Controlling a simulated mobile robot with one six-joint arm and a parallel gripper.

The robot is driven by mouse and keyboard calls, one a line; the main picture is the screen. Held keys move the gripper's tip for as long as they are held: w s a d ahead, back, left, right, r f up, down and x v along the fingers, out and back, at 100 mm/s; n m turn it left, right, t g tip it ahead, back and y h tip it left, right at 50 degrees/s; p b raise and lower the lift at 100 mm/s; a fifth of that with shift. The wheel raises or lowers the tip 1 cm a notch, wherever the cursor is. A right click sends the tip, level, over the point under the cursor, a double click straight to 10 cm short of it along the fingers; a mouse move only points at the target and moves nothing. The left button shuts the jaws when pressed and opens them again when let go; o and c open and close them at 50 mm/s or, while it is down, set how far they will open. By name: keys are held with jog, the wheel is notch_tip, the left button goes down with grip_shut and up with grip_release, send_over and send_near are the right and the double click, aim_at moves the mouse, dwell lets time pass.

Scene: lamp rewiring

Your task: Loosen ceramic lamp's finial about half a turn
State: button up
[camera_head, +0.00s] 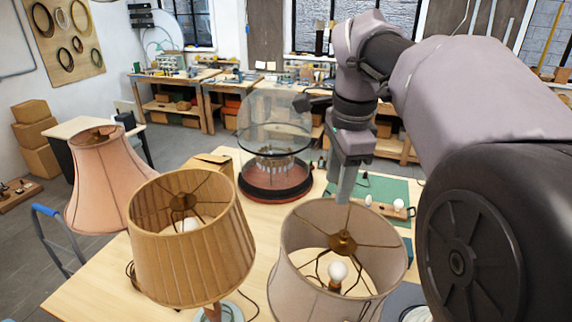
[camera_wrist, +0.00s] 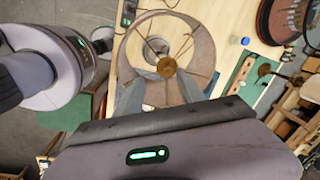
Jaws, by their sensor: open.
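A lamp with a pale grey-beige drum shade (camera_head: 290,262) stands at the front centre. Its brass finial (camera_head: 343,238) sits where the shade's spokes meet, above a white bulb (camera_head: 338,270). Its base is hidden, so I cannot tell whether it is ceramic. My gripper (camera_head: 346,190) points down at the shade's far rim. In the wrist view, my gripper (camera_wrist: 160,82) is open, its two fingers apart. The round brass finial (camera_wrist: 167,67) appears between and just beyond the fingertips, with no contact visible.
A lamp with a pleated tan shade (camera_head: 195,255) stands close on the left, and a pink-shaded lamp (camera_head: 105,180) is farther left. A glass dome on a dark red base (camera_head: 275,192) stands behind. A green mat (camera_head: 385,187) holds small parts at the right.

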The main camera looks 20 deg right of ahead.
jog(key=w+d+f+m+g, duration=0.1)
jog(key=w+d+f+m, duration=0.1)
jog(key=w+d+m, duration=0.25)
jog(key=m+b, duration=0.1)
jog(key=b, duration=0.3)
send_near(344, 233)
jog(key=shift+g, duration=0.3)
jog(key=f, duration=0.9)
jog(key=shift+w, duration=0.25)
jog(key=shift+w+d+f, duration=0.1)
jog(key=shift+f, duration=0.5)
jog(key=shift+c, duration=0.3)
grip_shut()
